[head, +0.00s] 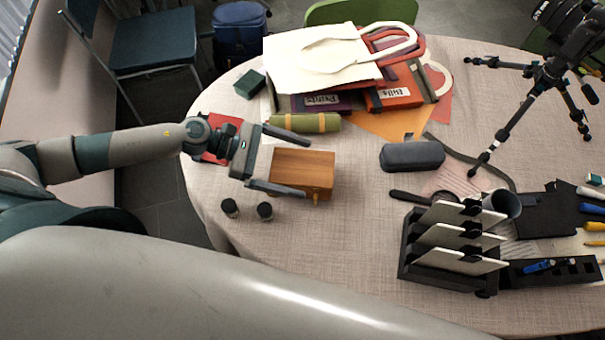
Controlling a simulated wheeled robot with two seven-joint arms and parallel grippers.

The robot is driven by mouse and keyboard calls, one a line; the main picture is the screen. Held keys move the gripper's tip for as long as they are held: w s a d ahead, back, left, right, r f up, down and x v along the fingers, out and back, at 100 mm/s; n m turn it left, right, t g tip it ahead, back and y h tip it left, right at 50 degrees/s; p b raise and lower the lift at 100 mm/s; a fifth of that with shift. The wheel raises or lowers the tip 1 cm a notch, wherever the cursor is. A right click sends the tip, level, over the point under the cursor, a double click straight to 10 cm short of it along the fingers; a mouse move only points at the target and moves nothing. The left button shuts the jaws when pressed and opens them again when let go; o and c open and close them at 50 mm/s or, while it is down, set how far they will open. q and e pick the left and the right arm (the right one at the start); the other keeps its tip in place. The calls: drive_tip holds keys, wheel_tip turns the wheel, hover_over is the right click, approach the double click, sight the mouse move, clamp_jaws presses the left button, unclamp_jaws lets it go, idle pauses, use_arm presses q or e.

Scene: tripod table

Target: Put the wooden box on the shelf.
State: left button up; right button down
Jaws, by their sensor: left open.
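The wooden box (302,170) is a small brown block-like box on the left part of the round table, with a small light-brown piece at its near side. My left gripper (305,165) comes in from the left and is open. One finger shows beyond the box's far edge and the other lies across its near edge in the picture. I cannot tell whether either finger touches the box or how high they are above the table. No shelf can be made out for certain. My right gripper is not in view.
The cloth-covered table (350,225) has two small dark jars (265,211) near the box. A green roll (305,123), tote bags (325,62) and folders lie behind it. A grey case (412,156), a black rack (440,270) with white panels and a tripod (530,95) stand right.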

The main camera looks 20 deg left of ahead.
use_arm(q)
drive_tip(key=shift+c, duration=0.6)
drive_tip(key=c, duration=2.1)
drive_tip(key=shift+o, duration=0.2)
drive_tip(key=shift+r, duration=0.1)
